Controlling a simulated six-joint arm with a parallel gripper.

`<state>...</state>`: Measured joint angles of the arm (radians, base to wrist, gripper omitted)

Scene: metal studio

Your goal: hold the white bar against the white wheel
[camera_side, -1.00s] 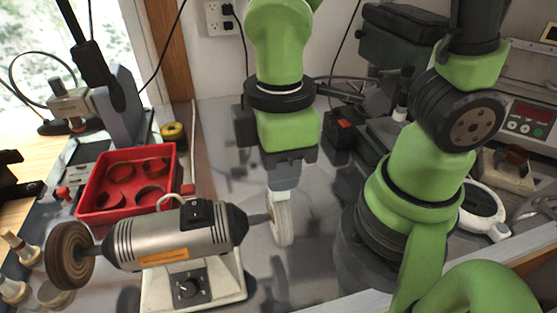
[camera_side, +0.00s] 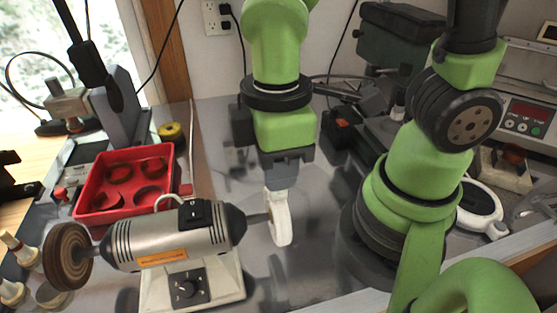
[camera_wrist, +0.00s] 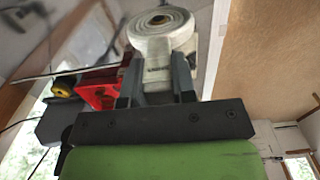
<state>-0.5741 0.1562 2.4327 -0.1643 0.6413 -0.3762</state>
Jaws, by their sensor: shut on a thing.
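The white wheel (camera_side: 282,221) is on the right end of the grey polishing machine (camera_side: 176,236). My gripper (camera_side: 279,183) points down above the wheel, shut on the white bar (camera_wrist: 157,76). In the wrist view the bar sits between the two dark fingers (camera_wrist: 157,84). Its far end meets the edge of the white wheel (camera_wrist: 160,32) and looks to be touching it. In the side view the bar and the wheel's top rim run together, and most of the bar is hidden by the fingers.
A brown wheel (camera_side: 67,256) is on the machine's left end. A red tray (camera_side: 110,208) with several dark rings lies behind the machine. A yellow roll (camera_side: 171,132) stands behind the tray. A dark machine (camera_side: 400,40) stands at the back right. Bare metal table shows right of the white wheel.

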